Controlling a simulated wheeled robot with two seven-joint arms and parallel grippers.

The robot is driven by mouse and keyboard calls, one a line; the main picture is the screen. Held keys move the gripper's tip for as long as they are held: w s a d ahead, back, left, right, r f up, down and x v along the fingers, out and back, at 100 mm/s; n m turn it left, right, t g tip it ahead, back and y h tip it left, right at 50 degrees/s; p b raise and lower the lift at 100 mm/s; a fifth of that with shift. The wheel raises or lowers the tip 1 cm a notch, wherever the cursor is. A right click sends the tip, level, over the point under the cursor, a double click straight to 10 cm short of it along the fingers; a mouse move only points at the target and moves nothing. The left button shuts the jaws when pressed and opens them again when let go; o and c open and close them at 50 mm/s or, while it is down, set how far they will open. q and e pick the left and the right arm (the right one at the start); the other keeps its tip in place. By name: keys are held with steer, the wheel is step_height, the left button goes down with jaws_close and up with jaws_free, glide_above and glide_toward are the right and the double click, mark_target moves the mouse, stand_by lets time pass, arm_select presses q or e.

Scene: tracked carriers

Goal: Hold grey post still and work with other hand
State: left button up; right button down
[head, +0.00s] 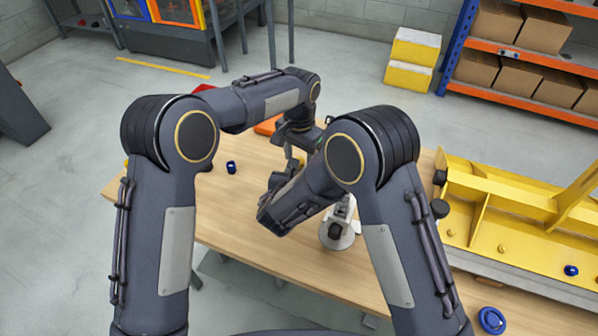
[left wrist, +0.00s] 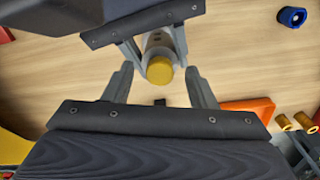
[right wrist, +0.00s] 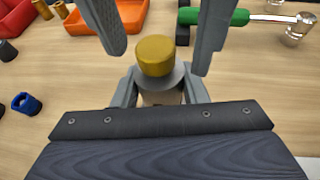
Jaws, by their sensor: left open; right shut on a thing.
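The grey post (left wrist: 158,42) has a yellow cap (left wrist: 160,70) on top. My right gripper (right wrist: 161,86) is shut on the post just below a grey collar, and the cap (right wrist: 155,55) stands above its fingers. My left gripper (left wrist: 158,73) is open, its fingers apart on either side of the cap and not touching it as far as I can see. In the head view my right gripper (head: 292,163) is small and partly hidden by my own arm. The post's lower end is hidden.
A green-handled hammer (right wrist: 228,17) and an orange tray (right wrist: 136,18) lie on the wooden table. A blue part (right wrist: 27,104) lies on bare wood. In the head view, a white round-based stand (head: 339,240) is near the middle; a yellow frame (head: 490,187) fills the right.

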arm_select(q)
step_height(320, 180, up, 12)
stand_by(0.4)
arm_select(e)
steer(key=c, duration=0.8)
jaws_free()
steer(key=shift+o, duration=0.2)
